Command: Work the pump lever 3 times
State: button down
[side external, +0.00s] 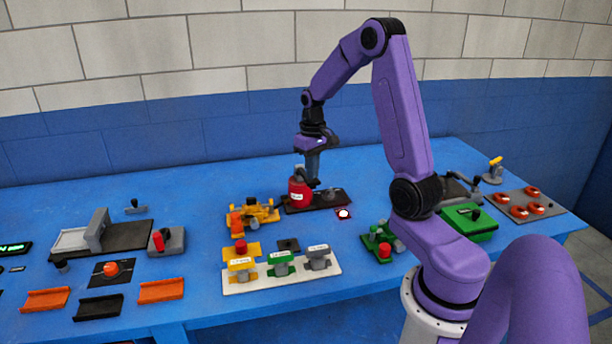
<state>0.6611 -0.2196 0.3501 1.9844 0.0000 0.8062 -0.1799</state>
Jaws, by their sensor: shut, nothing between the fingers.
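A red canister (299,194) with a white label stands on a dark base plate (338,201) near the middle of the table. It may be the pump, but its lever cannot be made out clearly. My gripper (313,182) points straight down beside the canister's right side, at about the height of its top. Its fingers are shut and hold nothing. Whether they touch the canister or a lever cannot be told. A small grey part (330,195) sits on the same plate to the right of the fingers.
A yellow fixture (257,213) stands close to the left, and a white board (240,285) with labelled blocks lies in front. A small red-edged button pad (343,213) is just right. A green box (469,223) stands farther right.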

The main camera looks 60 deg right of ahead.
aim_at(312, 188)
jog(key=shift+f, duration=3.15)
jog(key=shift+r, duration=3.55)
jog(key=shift+r, duration=2.5)
